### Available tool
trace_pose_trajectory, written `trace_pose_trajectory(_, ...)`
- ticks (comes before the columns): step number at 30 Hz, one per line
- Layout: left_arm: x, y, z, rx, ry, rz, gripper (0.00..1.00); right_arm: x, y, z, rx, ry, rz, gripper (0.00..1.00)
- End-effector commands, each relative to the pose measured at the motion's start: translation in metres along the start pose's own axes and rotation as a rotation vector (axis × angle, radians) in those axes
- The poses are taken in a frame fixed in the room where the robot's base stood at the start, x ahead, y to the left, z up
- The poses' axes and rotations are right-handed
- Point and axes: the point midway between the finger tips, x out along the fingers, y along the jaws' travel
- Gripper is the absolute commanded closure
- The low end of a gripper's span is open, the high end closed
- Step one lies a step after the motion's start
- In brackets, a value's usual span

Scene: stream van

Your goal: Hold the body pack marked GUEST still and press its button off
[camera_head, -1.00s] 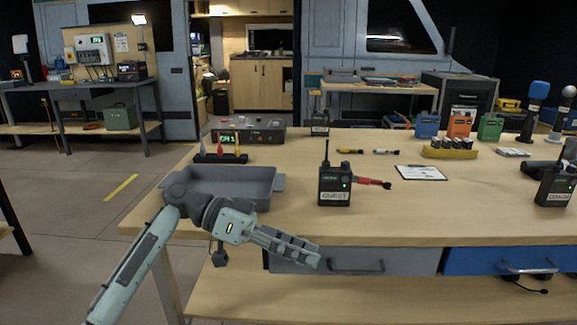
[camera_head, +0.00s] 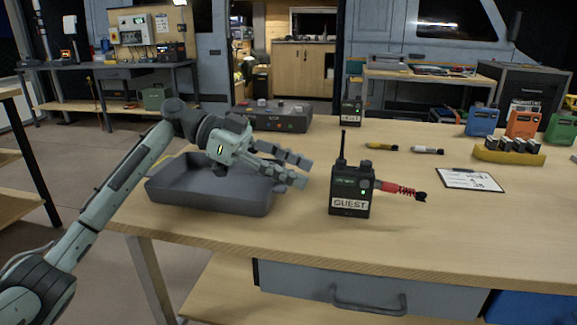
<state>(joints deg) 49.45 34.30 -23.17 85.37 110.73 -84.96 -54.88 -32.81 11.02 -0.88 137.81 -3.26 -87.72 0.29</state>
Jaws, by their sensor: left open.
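The black body pack marked GUEST (camera_head: 349,192) stands upright on the wooden table, with an antenna on top and a green light on its front. A red plug or cable end (camera_head: 396,188) shows at its right side. My left gripper (camera_head: 299,167) is open and empty, left of the pack at about its upper height, over the right end of the grey tray. It is apart from the pack. I cannot make out the button clearly. My right gripper is not in view.
The grey tray (camera_head: 170,193) sits on the table left of the pack. A clipboard (camera_head: 470,180) and a yellow holder (camera_head: 508,155) are to the right. Another dark pack (camera_head: 351,111) and a receiver box (camera_head: 280,118) stand behind. The table right in front of the pack is clear.

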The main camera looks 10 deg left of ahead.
Motion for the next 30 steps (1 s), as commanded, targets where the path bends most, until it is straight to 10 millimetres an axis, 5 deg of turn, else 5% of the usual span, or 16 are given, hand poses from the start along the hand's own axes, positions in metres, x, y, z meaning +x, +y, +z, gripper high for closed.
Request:
trace_pose_trajectory(18,0.071,0.001,0.0,0.0,0.001,0.003,0.54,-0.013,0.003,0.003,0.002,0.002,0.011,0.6)
trace_pose_trajectory(30,0.083,0.001,0.0,-0.001,0.0,0.001,0.54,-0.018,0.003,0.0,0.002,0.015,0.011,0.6)
